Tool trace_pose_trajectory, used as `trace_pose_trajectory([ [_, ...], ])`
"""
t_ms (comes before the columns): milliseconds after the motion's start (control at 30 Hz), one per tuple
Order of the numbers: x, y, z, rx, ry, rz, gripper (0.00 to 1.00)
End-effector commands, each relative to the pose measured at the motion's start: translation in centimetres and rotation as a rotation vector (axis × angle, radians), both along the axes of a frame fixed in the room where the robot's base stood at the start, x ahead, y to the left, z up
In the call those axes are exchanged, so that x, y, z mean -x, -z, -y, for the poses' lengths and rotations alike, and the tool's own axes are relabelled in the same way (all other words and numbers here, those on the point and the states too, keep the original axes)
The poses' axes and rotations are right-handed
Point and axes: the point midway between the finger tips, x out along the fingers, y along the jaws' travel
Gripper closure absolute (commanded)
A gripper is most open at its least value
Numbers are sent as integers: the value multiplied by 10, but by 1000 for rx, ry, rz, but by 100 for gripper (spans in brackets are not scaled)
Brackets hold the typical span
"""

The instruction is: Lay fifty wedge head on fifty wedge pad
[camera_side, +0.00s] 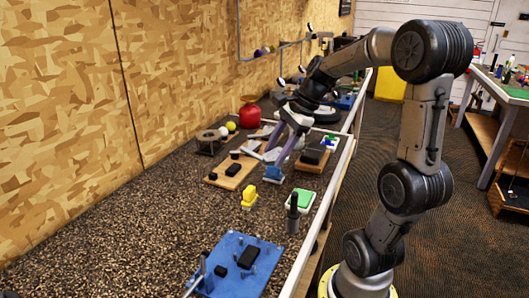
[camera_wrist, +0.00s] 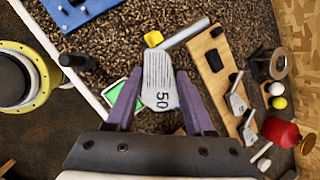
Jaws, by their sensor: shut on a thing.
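The fifty wedge head (camera_wrist: 158,76), grey with a grooved face and the number 50, sits between the two purple fingers of my gripper (camera_wrist: 160,88). In the side view my gripper (camera_side: 281,156) points down above the bench, and the head is hard to make out there. A wooden board (camera_wrist: 205,43) to the right of the fingers carries a dark pad (camera_wrist: 214,60) with no head on it. No label shows on this pad, so I cannot tell if it is the fifty wedge pad. Two other wedge heads (camera_wrist: 237,103) lie further down the board.
A yellow block (camera_side: 249,196), a green-topped tray (camera_side: 301,201), a black post (camera_side: 293,213) and a blue fixture (camera_side: 238,262) stand nearer the side camera. A red container (camera_side: 250,115) and several balls are at the back. Speckled bench is clear at left.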

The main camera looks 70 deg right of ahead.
Motion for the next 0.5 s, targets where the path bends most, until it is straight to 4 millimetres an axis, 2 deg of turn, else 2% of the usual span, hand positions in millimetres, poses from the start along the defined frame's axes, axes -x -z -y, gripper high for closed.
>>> trace_pose_trajectory([
  [133,9,-6,-7,3,-37,-47,100],
  [267,12,-20,1,9,-165,-104,100],
  [500,-11,-36,19,42,-459,-195,100],
])
